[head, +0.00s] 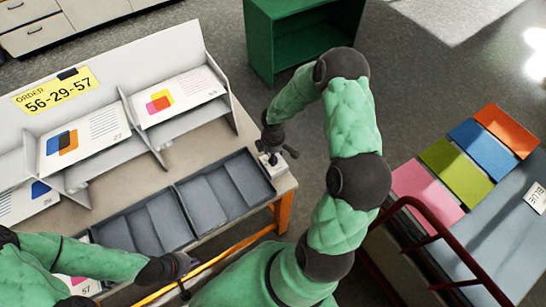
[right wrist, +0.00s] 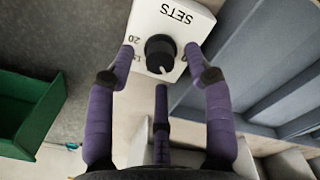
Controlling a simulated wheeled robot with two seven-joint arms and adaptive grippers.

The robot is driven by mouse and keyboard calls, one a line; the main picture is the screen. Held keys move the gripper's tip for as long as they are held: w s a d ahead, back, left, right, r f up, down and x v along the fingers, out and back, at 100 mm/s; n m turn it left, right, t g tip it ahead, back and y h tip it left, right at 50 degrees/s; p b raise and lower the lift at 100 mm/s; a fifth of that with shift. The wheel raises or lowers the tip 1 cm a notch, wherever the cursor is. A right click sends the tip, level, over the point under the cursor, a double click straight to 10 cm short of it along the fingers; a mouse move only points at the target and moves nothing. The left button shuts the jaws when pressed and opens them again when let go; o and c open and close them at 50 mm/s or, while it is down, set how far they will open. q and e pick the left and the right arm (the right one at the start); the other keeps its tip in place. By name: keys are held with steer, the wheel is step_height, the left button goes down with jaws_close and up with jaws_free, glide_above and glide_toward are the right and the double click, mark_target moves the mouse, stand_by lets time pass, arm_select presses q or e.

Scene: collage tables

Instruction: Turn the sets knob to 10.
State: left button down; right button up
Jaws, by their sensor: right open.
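The sets knob (right wrist: 159,48) is a black dial on a white box (right wrist: 172,14) marked SETS. Its white pointer line points down in the right wrist view, away from the label. A 20 shows left of the dial; another number is partly hidden by a finger, and I cannot read a 10. My right gripper (right wrist: 160,68) is open, its purple fingers spread around the knob with gaps beside it. In the head view the white box (head: 278,169) sits at the table's right end under my right gripper (head: 276,152). My left gripper (head: 184,264) is at the lower left, its fingers unclear.
Grey trays (head: 225,188) lie on the table (head: 190,156) left of the box. A divided rack (head: 140,95) holds printed cards, with a yellow order sign (head: 57,91). A green cabinet (head: 300,40) stands behind. Coloured sheets (head: 455,165) lie on another table at right.

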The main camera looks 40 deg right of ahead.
steer(key=shift+f, duration=0.9)
jaws_close()
steer(key=shift+m+b, duration=0.3)
steer(key=shift+b, duration=0.1)
steer(key=m+b, duration=0.3)
steer(key=shift+f, duration=0.1)
steer(key=m+b, duration=0.2)
steer(key=m, duration=0.1)
steer(key=shift+m+b, duration=0.85)
steer(key=shift+m, duration=0.25)
